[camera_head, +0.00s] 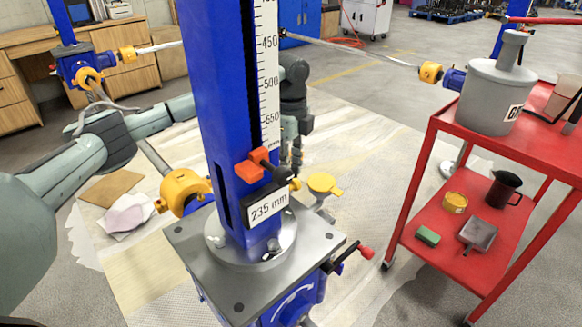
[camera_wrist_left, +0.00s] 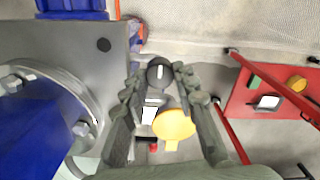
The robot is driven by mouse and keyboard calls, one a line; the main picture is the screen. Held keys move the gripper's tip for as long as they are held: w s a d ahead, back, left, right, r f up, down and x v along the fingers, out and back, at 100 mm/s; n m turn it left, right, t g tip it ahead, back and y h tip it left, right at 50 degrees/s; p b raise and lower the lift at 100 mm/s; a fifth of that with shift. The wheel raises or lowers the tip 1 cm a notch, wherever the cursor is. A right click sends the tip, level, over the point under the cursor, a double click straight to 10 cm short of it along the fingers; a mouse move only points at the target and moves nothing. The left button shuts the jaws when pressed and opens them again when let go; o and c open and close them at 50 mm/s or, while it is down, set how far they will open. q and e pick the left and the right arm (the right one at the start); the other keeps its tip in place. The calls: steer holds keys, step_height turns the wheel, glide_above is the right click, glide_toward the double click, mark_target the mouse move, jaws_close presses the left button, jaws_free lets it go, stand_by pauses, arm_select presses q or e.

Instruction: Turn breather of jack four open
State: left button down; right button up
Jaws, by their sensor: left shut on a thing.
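The near jack has a blue column (camera_head: 222,100) on a grey top plate (camera_head: 183,240); no jack number is readable. In the left wrist view a round black knob with a white line, apparently the breather (camera_wrist_left: 160,73), sits between my left gripper's fingertips (camera_wrist_left: 158,72). The fingers are shut on it from both sides, and the white line points along the picture's height. In the head view my left gripper (camera_head: 293,155) points down behind the column, partly hidden, and the knob is not clear there. A yellow flap cap (camera_wrist_left: 174,124) is beside it, also in the head view (camera_head: 324,183). My right gripper is not in view.
The column carries a scale, an orange pointer (camera_head: 258,163) and a "235 mm" sign (camera_head: 269,207). A red-tipped lever (camera_head: 366,252) sticks out at right. A red cart (camera_head: 435,245) with a grey can (camera_head: 495,98) stands right. Other jacks (camera_head: 80,68) and shafts stand behind.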

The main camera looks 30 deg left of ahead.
arm_select(q)
steer(key=shift+a, duration=0.1)
steer(key=c, duration=1.5)
jaws_free()
steer(key=shift+o, duration=0.2)
steer(key=shift+r, duration=0.15)
step_height(320, 180, up, 12)
